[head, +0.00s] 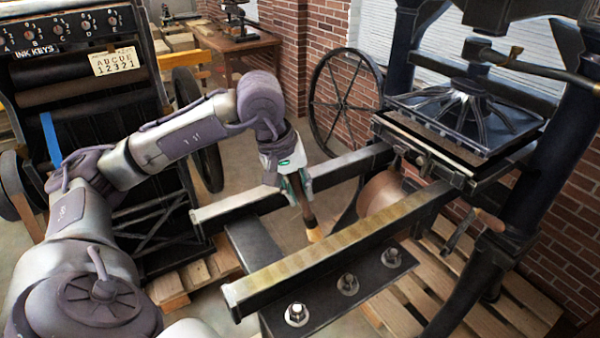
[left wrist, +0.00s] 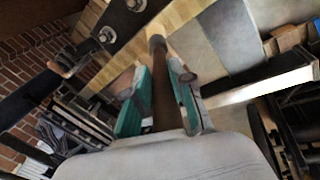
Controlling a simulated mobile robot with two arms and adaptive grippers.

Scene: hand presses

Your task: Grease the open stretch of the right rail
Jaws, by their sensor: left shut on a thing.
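The right rail (head: 340,246) runs from the front left of the head view back to the press. Its top has a streaky yellowish coat along most of the open stretch; it also shows in the left wrist view (left wrist: 187,12). My left gripper (head: 296,188) is shut on the dark handle of a brush (head: 308,217), which points down. The brush's pale tip is beside the right rail's far edge, over the gap between the rails. The handle shows between the fingers in the left wrist view (left wrist: 163,95). I cannot tell whether the tip touches the rail. My right gripper is not in view.
The left rail (head: 290,188) runs parallel, with a greyer top. A dark plate with several bolts (head: 348,284) lies along the near side. The press bed (head: 460,125) is at the rails' far end. A spoked wheel (head: 342,105) stands behind; an ink-key press (head: 75,75) stands left.

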